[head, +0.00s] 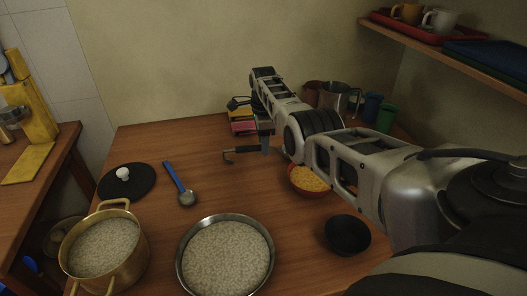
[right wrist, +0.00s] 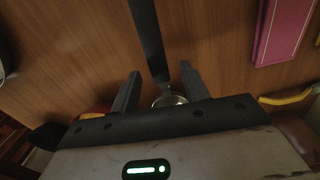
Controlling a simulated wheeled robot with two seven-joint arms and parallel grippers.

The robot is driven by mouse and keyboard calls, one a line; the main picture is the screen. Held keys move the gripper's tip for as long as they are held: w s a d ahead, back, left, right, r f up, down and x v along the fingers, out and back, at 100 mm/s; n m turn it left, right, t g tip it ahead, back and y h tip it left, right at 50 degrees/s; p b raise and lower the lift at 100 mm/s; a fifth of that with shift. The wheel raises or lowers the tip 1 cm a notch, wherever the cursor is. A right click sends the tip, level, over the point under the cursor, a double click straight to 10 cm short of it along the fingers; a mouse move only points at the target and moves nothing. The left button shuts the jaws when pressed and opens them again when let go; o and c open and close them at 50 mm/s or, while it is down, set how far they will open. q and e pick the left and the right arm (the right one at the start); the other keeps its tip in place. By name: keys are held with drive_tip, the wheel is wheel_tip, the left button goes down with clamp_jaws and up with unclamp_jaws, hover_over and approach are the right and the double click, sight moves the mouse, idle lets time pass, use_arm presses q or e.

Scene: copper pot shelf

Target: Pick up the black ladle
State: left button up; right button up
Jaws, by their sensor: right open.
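The black ladle (head: 246,149) lies on the wooden table beneath my right gripper, its dark handle reaching left to a hooked end. In the right wrist view its black handle (right wrist: 148,38) runs down from the top edge to between the fingers. A shiny, rounded metal part shows near the gripper's body, mostly hidden by it. My right gripper (head: 266,143) points down over the ladle; in the right wrist view its two fingers (right wrist: 160,74) stand apart on either side of it, not closed on it. My left gripper is not in view.
A stack of pink and yellow boxes (head: 243,123) stands behind the gripper. A red bowl of yellow food (head: 308,180), a black bowl (head: 347,234), a pan (head: 226,258), a brass pot (head: 105,248), a blue-handled ladle (head: 180,184) and a black lid (head: 127,181) are nearer.

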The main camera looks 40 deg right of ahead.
drive_tip(key=shift+f, duration=0.1)
clamp_jaws()
idle(0.3)
